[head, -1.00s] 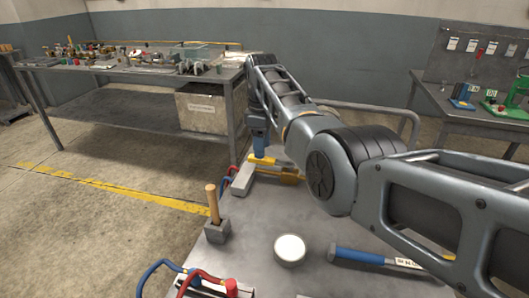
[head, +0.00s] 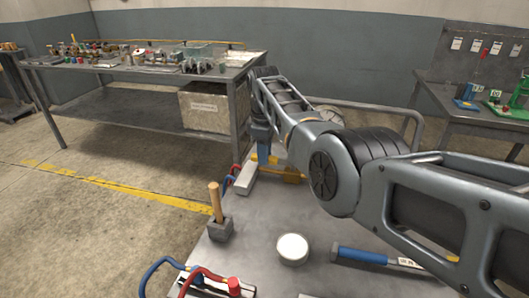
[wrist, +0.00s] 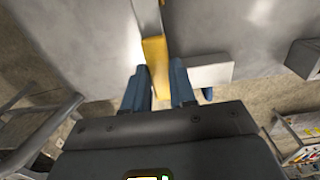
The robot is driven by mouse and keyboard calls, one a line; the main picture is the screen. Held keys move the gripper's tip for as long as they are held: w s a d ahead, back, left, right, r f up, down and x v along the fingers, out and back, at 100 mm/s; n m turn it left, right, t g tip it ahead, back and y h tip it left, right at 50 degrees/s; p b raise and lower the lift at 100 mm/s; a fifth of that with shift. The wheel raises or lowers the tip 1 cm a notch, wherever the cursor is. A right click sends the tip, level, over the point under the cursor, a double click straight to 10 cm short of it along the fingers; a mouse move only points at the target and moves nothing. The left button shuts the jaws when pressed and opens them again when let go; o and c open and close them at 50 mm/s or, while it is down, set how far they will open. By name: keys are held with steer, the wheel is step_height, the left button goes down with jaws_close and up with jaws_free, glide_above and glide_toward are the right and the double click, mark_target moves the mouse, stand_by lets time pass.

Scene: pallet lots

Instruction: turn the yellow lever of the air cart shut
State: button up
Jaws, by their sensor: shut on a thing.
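The yellow lever (wrist: 156,60) reaches between the blue fingers of my gripper (wrist: 158,84) in the wrist view. My gripper is shut on it. In the head view my gripper (head: 262,146) is at the far edge of the grey cart top (head: 250,235). Yellow parts (head: 290,177) show beside and below it there. The lever's pivot is largely hidden by my arm and gripper. A pale grey block (wrist: 208,74) lies close to the right finger.
Red and blue hoses (head: 205,274) are at the front left. A loaded workbench (head: 120,68) stands behind; open floor lies left.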

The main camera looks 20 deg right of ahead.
jaws_close()
